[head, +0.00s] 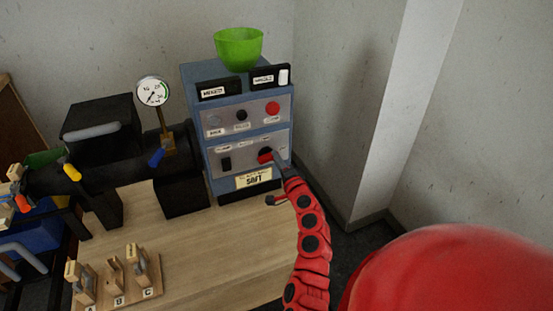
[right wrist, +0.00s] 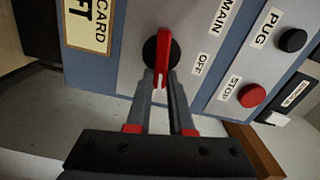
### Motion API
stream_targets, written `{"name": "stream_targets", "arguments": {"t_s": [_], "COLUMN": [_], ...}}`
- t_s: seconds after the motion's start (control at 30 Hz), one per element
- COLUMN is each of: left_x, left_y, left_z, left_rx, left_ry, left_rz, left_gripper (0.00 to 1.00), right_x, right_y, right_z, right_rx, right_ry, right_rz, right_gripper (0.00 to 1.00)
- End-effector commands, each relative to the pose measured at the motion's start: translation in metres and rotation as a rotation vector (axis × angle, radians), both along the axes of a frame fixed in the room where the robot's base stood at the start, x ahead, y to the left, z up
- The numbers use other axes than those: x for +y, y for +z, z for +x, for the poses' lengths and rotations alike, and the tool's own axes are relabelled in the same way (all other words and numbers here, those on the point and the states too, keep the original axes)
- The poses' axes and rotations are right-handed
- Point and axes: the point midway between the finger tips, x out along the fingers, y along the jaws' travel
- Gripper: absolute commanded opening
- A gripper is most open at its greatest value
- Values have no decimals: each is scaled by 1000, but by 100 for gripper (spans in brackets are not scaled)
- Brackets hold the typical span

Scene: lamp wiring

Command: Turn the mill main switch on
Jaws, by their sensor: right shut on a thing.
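The main switch is a red lever on a round black dial, on the lower grey panel of a blue control cabinet (head: 197,130). In the head view its red lever (head: 264,158) shows just left of my right gripper (head: 274,158). In the right wrist view the red lever (right wrist: 163,48) stands between the two grey fingers of my right gripper (right wrist: 163,82), which is shut on it. Labels MAIN (right wrist: 223,15) and OFF (right wrist: 201,63) are beside the dial. The lever runs roughly parallel to the fingers. My left gripper is not in view.
A red STOP button (right wrist: 252,95) and black PUG button (right wrist: 292,40) are close by. A green bowl (head: 239,48) sits on the cabinet. A gauge (head: 153,91) and black machine stand left. A wooden block stand (head: 130,285) is on the table (head: 210,255). A wall is right.

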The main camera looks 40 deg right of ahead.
Motion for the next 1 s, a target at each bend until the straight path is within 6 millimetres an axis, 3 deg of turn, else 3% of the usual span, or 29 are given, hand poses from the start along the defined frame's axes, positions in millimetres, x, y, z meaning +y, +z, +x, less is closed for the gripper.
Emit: {"name": "stream_targets", "arguments": {"t_s": [0.4, 0.93, 0.97, 1.0], "left_x": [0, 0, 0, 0], "left_y": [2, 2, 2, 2], "left_z": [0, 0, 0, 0], "left_rx": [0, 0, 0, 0], "left_ry": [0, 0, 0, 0], "left_rz": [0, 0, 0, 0], "left_gripper": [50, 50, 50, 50], "right_x": [-1, -1, -1, -1], "right_y": [-4, -5, -5, -5], "right_z": [-1, 0, 0, 0], "right_rx": [-40, -44, -44, -45], "right_ry": [-2, 0, 0, 0], "right_rz": [170, 192, 192, 192], "right_gripper": [0, 0, 24, 31]}}
